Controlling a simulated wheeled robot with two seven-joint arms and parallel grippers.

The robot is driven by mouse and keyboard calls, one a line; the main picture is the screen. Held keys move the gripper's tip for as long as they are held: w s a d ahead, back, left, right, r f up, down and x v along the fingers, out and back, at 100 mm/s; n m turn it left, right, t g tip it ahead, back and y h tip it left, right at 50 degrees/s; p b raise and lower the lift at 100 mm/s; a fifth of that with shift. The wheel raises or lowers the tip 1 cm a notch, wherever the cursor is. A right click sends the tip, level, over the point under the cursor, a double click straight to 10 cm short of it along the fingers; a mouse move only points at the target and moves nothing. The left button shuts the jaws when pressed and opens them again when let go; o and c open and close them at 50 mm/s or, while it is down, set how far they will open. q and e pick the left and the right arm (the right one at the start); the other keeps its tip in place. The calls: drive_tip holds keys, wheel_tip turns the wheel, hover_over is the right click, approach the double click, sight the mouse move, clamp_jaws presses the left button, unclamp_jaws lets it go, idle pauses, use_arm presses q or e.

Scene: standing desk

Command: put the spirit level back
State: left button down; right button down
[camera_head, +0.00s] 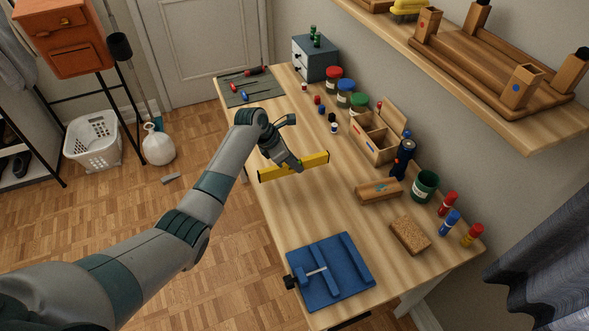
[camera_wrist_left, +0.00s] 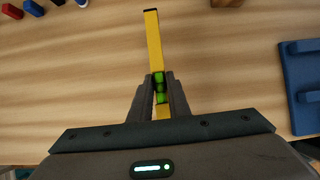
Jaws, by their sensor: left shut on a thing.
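The yellow spirit level (camera_head: 312,162) with black ends is held by my left gripper (camera_head: 298,168) over the left part of the desk. The gripper is shut around the middle of the level. I cannot tell exactly how far the level is above the desk top (camera_head: 345,225). My right gripper is not in view.
A blue vise-like fixture (camera_head: 335,272) lies at the near end. A wooden divided box (camera_head: 372,140), a wooden block (camera_head: 379,191), jars and markers line the wall side. A grey mat (camera_head: 234,97) with screwdrivers lies far left. The desk's middle is clear.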

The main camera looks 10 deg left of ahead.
use_arm(q)
drive_tip(key=shift+f, duration=1.55)
drive_tip(key=shift+f, duration=0.1)
drive_tip(key=c, duration=1.7)
unclamp_jaws()
drive_tip(key=shift+o, duration=0.2)
drive_tip(key=v, duration=1.2)
